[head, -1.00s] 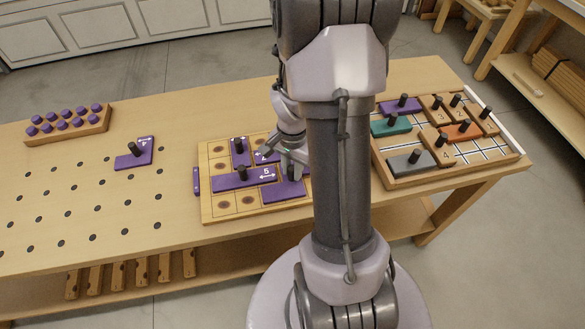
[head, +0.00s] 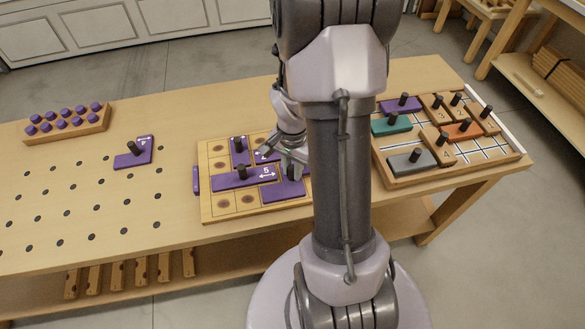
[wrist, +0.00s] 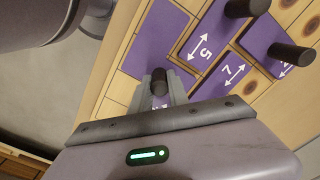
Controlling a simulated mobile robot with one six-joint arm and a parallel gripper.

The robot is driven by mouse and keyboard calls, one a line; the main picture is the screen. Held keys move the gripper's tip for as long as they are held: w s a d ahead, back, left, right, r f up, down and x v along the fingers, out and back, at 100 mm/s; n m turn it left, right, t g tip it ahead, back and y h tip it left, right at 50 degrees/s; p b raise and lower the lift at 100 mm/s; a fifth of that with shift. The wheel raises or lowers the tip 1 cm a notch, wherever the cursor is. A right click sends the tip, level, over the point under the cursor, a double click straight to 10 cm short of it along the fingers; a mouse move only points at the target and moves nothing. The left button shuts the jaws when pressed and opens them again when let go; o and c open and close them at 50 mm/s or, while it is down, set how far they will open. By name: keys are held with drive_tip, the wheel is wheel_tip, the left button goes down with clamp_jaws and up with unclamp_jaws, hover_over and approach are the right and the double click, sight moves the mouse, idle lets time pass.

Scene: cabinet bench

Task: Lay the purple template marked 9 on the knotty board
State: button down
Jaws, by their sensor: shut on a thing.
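The knotty board (head: 220,210) is a pale wooden panel with dark knot spots, at the middle of the bench. My gripper (wrist: 160,84) is shut on the dark knob (wrist: 159,75) of a purple template (wrist: 152,45). In the head view this template (head: 283,190) is over the board's near part, beside the purple template marked 5 (head: 228,181). Its own mark is mostly hidden by my fingers, so I cannot read it. It looks flat, at or very near the board's surface; I cannot tell whether it touches. My arm hides the board's right side.
Other purple templates (head: 236,150) lie on the board, one marked 7 (wrist: 222,78). A template marked 4 (head: 135,156) lies on the bench at left. A peg block (head: 70,127) stands at far left. A tray with coloured pieces (head: 460,165) stands at right.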

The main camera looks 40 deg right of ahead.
drive_tip(key=c, duration=0.8)
unclamp_jaws()
wheel_tip(320, 180, up, 8)
drive_tip(key=p, duration=0.6)
idle(0.3)
